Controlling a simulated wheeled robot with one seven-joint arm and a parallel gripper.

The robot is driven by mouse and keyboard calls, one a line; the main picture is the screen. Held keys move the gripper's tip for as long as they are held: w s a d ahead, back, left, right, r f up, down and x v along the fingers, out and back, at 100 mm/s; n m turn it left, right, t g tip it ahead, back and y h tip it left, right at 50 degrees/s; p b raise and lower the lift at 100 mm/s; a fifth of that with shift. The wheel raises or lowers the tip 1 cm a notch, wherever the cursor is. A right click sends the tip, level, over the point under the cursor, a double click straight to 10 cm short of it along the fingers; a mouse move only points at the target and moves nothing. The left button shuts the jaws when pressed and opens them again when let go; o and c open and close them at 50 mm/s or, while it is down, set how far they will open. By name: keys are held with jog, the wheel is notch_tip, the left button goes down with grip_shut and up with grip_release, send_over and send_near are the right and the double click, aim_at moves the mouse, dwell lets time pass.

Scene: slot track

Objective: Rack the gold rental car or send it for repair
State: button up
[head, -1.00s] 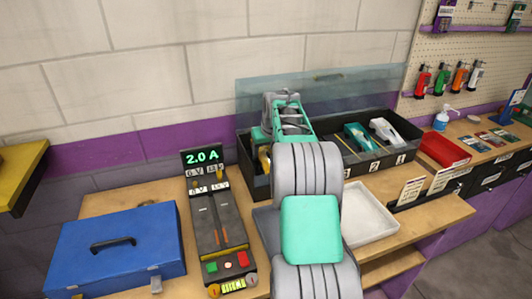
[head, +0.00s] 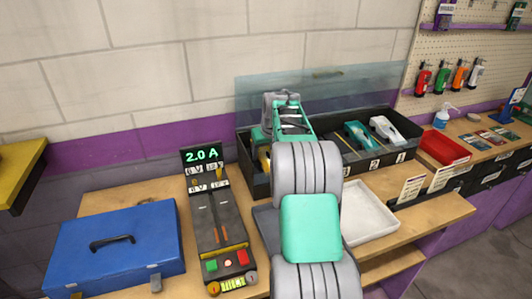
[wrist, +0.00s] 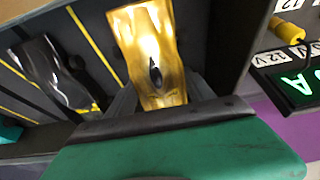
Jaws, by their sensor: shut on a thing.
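The gold car (wrist: 150,45) lies between the fingers of my gripper (wrist: 162,98) in the wrist view, and my gripper is shut on it. In the head view only a small gold patch of the car (head: 264,160) shows at the left end of the black rack (head: 255,187). My arm hides the rest of it and the fingertips. The car is over or in the left bay; whether it touches the floor cannot be told. The test unit (head: 217,225) stands left of the rack, and its display (head: 202,155) reads 2.0 A.
A dark car (wrist: 50,72) sits beside the gold one, past a yellow line. A teal car (head: 360,136) and a white car (head: 386,130) occupy bays to the right. A blue case (head: 115,245), white tray (head: 368,215) and red bin (head: 444,148) are nearby.

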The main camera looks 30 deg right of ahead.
jog(key=o, duration=1.8)
jog(key=shift+f, duration=0.1)
jog(key=shift+r+p, duration=3.65)
jog(key=shift+r, duration=1.35)
